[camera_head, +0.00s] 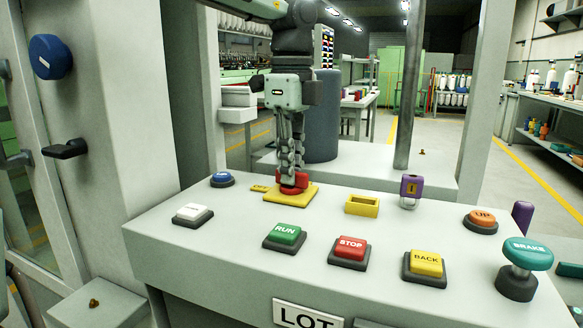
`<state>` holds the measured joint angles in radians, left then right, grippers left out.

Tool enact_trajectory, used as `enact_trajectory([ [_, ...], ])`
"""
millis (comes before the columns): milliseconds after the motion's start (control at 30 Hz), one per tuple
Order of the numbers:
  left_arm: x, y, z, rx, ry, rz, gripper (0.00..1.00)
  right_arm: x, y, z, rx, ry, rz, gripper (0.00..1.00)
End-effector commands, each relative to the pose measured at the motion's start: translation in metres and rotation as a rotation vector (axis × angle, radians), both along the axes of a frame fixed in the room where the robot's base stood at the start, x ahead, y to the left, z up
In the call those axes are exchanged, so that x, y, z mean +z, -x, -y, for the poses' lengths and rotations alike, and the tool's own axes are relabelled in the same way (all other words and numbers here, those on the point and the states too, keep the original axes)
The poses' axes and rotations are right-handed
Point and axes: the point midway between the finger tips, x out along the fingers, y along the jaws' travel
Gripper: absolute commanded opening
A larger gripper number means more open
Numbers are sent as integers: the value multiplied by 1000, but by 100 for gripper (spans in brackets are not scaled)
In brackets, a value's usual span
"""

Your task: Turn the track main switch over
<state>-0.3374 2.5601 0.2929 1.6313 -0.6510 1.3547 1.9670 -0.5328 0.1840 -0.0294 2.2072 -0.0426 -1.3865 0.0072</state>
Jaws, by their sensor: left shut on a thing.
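A red rotary switch knob (290,190) sits on a square yellow plate (273,196) near the back of the slanted grey control panel (225,245). My left gripper (291,174) points straight down over it and is shut on the red knob. The fingers hide the upper part of the knob, so I cannot tell which way it is turned. A small yellow label (260,188) lies just left of the plate; its lettering is too small to read. My right gripper is not in view.
Green RUN (285,235), red STOP (350,248) and yellow BACK (427,262) buttons line the front. A yellow holder (362,204), a purple padlock (410,187), the orange UP button (482,219) and teal BRAKE knob (528,253) stand to the right.

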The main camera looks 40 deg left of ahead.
Motion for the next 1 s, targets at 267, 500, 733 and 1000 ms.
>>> enact_trajectory([
  [267,0,0,0,108,0,1,0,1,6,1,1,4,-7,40],
  [500,1,0,0,139,0,1,0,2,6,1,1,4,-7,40],
  [733,1,0,0,141,1,1,0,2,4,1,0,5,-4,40],
  [1000,0,0,0,141,1,1,29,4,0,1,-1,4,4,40],
])
